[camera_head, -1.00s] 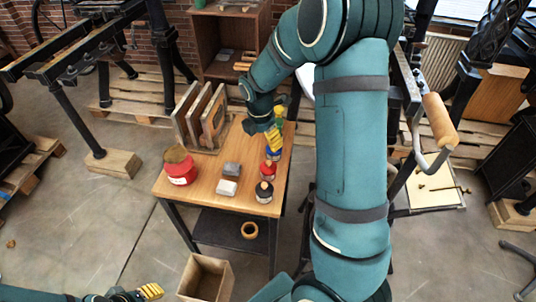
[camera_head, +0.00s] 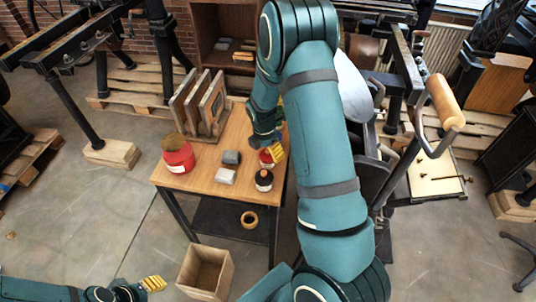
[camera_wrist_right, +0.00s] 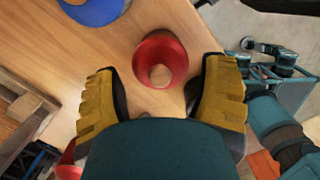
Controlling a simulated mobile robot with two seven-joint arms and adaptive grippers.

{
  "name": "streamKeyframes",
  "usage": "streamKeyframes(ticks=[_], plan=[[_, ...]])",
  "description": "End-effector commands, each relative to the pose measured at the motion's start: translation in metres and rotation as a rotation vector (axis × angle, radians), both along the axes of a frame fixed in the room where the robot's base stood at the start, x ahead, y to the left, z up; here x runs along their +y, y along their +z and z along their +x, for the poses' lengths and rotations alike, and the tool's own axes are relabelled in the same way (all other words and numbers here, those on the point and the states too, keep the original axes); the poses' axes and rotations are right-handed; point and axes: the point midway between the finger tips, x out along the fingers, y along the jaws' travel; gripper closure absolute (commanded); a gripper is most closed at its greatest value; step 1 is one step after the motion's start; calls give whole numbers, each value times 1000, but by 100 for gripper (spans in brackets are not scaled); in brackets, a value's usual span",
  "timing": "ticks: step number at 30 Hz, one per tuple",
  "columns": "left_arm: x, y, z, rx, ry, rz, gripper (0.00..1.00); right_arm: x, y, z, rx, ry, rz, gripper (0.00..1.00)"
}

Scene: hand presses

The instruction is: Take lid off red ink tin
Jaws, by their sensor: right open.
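The red ink tin (camera_head: 265,159) stands near the table's right edge, partly hidden by my right gripper (camera_head: 275,152). In the right wrist view the red ink tin (camera_wrist_right: 150,48) shows from above with its tan-knobbed lid (camera_wrist_right: 160,76) on. My open right gripper (camera_wrist_right: 160,85) has one yellow finger toward each side of the tin in that view. The fingers hold nothing, and I cannot tell their exact height over the lid. My left gripper (camera_head: 153,283) is low at the left, away from the table, its jaw opening unclear.
A black tin (camera_head: 264,180) stands just in front of the red one; a blue tin (camera_wrist_right: 95,8) is close behind. Grey and white blocks (camera_head: 228,167), a larger red container (camera_head: 178,156) and an upright wooden rack (camera_head: 203,105) share the table (camera_head: 205,182). A press handle (camera_head: 445,102) is at right.

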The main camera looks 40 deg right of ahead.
Motion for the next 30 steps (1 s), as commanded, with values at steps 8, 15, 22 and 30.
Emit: streamKeyframes(ticks=[8, 15, 22, 30], plan=[[0, -1, -1, 2, -1, 0, 53, -1, -8, 0, -1, -2, 0, 29], [0, -1, 0, 1, 0, 0, 53, -1, -8, 0, -1, -1, 0, 84], [0, -1, 0, 1, 0, 0, 53, -1, -8, 0, 0, -1, 0, 100], [0, -1, 0, 1, 0, 0, 53, -1, -9, 0, 1, -1, 1, 100]])
